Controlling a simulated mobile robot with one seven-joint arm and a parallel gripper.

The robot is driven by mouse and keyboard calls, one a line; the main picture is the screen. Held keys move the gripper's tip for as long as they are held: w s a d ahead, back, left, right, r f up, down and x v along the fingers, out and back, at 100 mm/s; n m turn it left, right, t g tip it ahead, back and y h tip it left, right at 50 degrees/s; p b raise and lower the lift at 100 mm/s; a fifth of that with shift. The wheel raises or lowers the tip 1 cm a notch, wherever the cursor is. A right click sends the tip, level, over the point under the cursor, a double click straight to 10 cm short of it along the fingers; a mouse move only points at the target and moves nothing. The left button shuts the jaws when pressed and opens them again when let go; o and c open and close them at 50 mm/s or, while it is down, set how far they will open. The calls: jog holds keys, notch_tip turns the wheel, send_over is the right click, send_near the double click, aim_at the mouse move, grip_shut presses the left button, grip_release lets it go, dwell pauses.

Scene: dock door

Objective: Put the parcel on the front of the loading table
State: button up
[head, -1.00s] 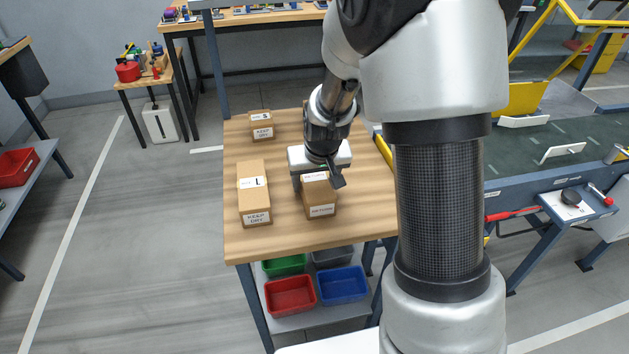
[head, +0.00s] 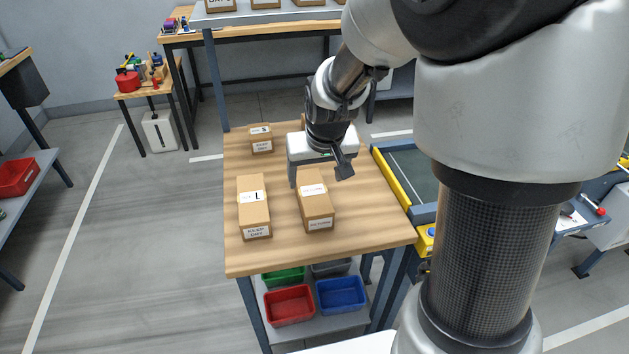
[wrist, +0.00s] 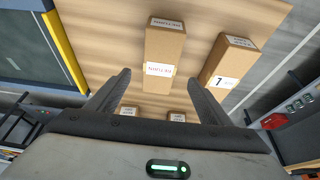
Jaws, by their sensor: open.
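A brown parcel with white labels (head: 316,207) lies on the front half of the wooden table (head: 330,247). It also shows in the wrist view (wrist: 165,45), ahead of my fingers and in line with the gap between them. My gripper (head: 320,176) is open and empty, just behind and above this parcel's far end, with no visible contact. A similar parcel marked L (head: 254,212) lies to its left, apart from it; it shows in the wrist view too (wrist: 229,60). The gripper hides part of the table behind it.
A small parcel marked S (head: 261,140) stands at the table's back left. Another parcel (wrist: 176,117) shows beside it in the wrist view, mostly hidden. Red (head: 289,304) and blue (head: 341,293) bins sit on the shelf below. A yellow-edged conveyor (head: 396,180) adjoins the right side.

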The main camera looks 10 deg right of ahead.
jog(key=s+r, duration=0.7)
jog(key=s, duration=0.4)
jog(key=s+r+t, duration=0.1)
jog(key=s+r, duration=0.6)
jog(key=s, duration=0.3)
jog(key=shift+s+d, duration=0.35)
jog(key=shift+d, duration=0.1)
